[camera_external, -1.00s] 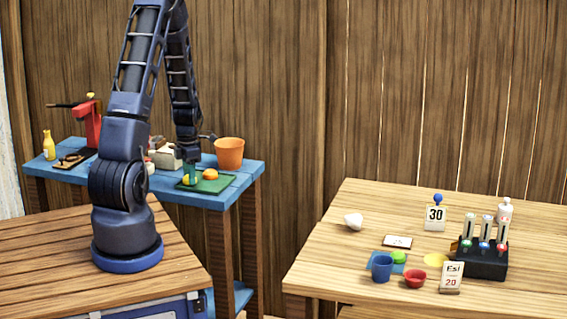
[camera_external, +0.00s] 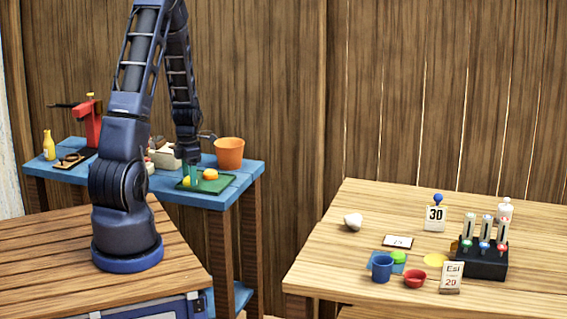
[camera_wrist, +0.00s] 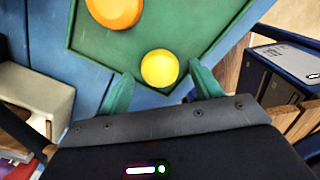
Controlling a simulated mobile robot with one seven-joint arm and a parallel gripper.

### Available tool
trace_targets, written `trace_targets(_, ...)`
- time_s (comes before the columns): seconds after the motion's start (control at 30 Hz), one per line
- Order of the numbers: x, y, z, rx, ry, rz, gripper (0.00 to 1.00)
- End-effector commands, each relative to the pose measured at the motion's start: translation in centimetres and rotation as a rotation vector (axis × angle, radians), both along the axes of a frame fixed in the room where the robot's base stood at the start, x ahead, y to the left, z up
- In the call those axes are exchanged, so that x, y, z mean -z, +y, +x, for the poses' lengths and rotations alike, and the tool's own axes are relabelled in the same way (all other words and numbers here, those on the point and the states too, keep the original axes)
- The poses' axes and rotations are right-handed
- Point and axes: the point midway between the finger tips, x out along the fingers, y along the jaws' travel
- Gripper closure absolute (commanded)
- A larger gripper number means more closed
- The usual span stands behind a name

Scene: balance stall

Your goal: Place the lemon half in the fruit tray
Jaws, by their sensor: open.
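The yellow lemon half (camera_wrist: 159,68) lies on a green board or tray (camera_wrist: 200,22) with a raised rim. In the wrist view it sits between and just ahead of the tips of my gripper (camera_wrist: 162,85), with a gap on each side. My gripper is open and its green fingers point down at the board. In the external view my gripper (camera_external: 190,177) is over the left part of the green board (camera_external: 215,185), and the lemon half (camera_external: 186,181) is partly hidden by a finger. I cannot tell for sure which container is the fruit tray.
An orange half (camera_wrist: 114,10) lies near the lemon on the same board. A cream box (camera_external: 166,156) stands left of the board, and an orange pot (camera_external: 229,153) stands behind it. A red press (camera_external: 88,124) and yellow bottle (camera_external: 49,146) are further left on the blue table.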

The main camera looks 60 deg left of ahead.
Motion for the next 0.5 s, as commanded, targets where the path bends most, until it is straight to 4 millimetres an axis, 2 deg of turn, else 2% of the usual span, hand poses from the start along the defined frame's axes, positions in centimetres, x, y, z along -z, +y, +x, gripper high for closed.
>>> trace_targets(0.5, -8.0, 0.0, 0.1, 0.002, -0.003, 0.003, 0.36)
